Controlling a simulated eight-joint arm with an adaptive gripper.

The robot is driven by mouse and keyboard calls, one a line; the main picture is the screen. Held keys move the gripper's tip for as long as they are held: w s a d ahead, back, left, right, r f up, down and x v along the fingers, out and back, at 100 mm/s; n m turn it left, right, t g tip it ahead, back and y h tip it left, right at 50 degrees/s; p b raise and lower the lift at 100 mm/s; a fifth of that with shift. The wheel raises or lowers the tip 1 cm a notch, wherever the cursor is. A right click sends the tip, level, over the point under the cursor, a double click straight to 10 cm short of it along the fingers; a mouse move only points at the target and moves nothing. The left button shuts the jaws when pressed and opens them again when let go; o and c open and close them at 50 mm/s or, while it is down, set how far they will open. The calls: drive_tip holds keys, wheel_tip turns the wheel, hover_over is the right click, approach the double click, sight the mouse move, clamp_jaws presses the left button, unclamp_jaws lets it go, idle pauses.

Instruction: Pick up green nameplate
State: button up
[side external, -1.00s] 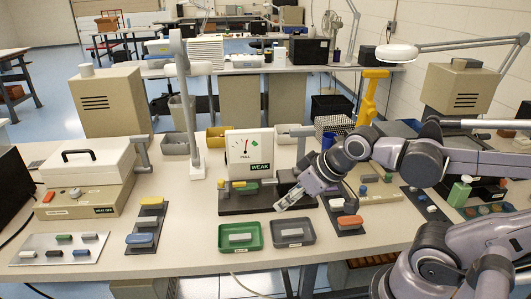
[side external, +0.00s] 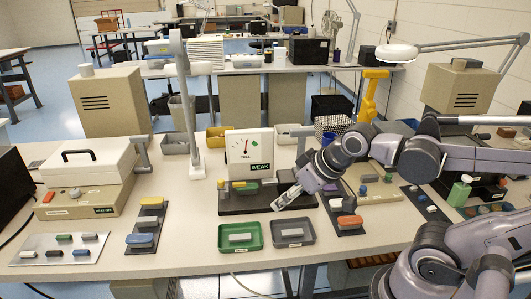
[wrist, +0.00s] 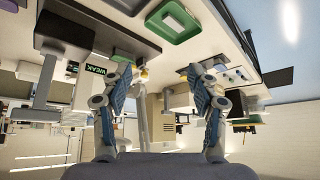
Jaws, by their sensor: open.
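A small green piece (side external: 239,184), which looks like the green nameplate, sits with a yellow piece (side external: 250,188) on the dark base of the pull tester (side external: 249,155) marked "WEAK". It is too small to make out fully.
A lamp post (side external: 187,110) rises left of the tester. Stands with coloured blocks (side external: 145,240) are on the left; more fixtures (side external: 350,229) are right of my gripper.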

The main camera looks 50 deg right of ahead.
drive_tip(key=w+d+r+m+g, duration=0.2)
drive_tip(key=w+r+m, duration=0.2)
drive_tip(key=w+m, duration=0.2)
drive_tip(key=m+g, duration=0.5)
drive_tip(key=m, duration=1.6)
hover_over(245, 182)
wheel_tip(245, 182, down, 8)
drive_tip(key=shift+s+f, duration=0.1)
drive_tip(key=shift+f, duration=4.75)
drive_tip(key=shift+f, duration=0.2)
drive_tip(key=c, duration=1.2)
